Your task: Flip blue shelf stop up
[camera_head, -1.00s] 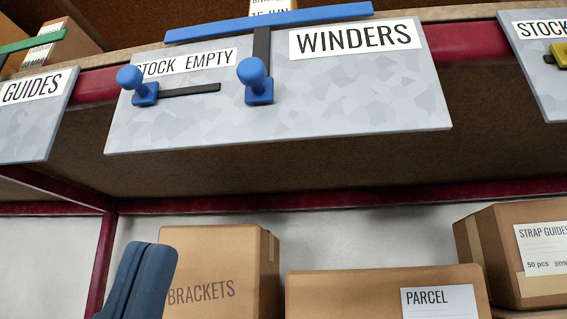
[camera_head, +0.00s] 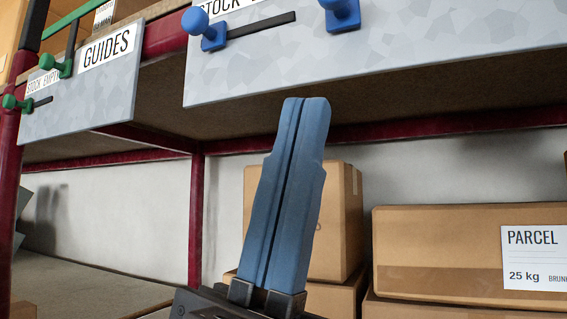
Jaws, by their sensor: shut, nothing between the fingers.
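The grey plate (camera_head: 290,65) of the blue shelf stop hangs on the shelf front at the top, its upper part cut off. A blue knob (camera_head: 205,28) sits at the left end of a short dark horizontal slot (camera_head: 262,25). A second blue knob (camera_head: 341,12) to its right is cut by the top edge. The blue bar is out of view now. My gripper (camera_head: 305,100) has two blue fingers pressed together, pointing up. It is empty; its tips appear below the plate's lower edge in the picture, with no visible contact.
A GUIDES plate (camera_head: 100,95) with green knobs (camera_head: 58,66) and a green bar (camera_head: 75,25) is at the left. A dark red post (camera_head: 196,220) stands behind. Boxes, including a PARCEL box (camera_head: 440,245), stand on the lower level. Its left side has bare surface (camera_head: 80,285).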

